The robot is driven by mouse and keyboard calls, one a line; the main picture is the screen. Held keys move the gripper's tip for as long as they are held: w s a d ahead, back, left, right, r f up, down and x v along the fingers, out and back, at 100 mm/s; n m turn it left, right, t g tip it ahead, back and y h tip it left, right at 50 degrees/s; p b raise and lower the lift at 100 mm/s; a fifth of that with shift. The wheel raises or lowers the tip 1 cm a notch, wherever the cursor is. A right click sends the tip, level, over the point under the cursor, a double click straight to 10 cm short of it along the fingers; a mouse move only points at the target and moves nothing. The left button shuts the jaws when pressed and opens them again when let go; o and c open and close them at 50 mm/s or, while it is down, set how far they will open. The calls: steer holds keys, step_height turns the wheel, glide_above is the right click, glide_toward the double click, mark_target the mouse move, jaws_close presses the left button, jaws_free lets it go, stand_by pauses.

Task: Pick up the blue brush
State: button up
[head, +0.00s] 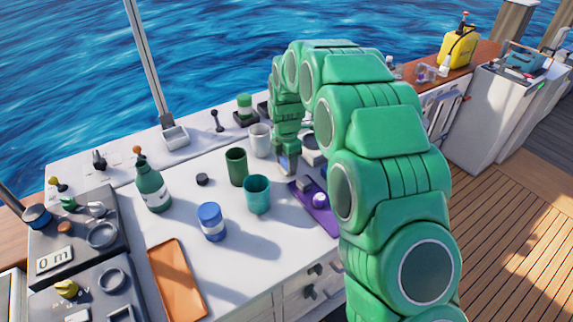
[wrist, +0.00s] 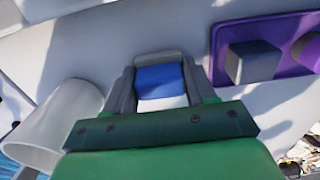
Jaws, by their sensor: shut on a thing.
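My gripper (head: 287,164) points down over the white counter, just behind the purple tray. In the wrist view my gripper (wrist: 161,82) is shut on a blue and white thing, which I take to be the blue brush (wrist: 160,78). Its blue part shows between the two grey fingers, with a white part nearer the palm. The rest of it is hidden by the gripper. In the head view the brush cannot be made out. I cannot tell whether it touches the counter.
The purple tray (head: 326,220) holds a grey block (wrist: 252,61) and a round piece. A white cup (head: 259,140) stands left of my gripper. Green (head: 236,167) and teal (head: 257,194) cups, a blue can (head: 211,222) and an orange tray (head: 177,280) lie further left.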

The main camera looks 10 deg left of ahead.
steer(key=shift+r, duration=0.6)
step_height(320, 180, up, 2)
steer(key=s+d+r, duration=0.2)
steer(key=s+r, duration=0.3)
steer(key=s, duration=0.1)
steer(key=s+d+r, duration=0.3)
steer(key=s+r, duration=0.1)
steer(key=s, duration=0.2)
steer(key=shift+s+d+r, duration=0.35)
steer(key=shift+r, duration=0.05)
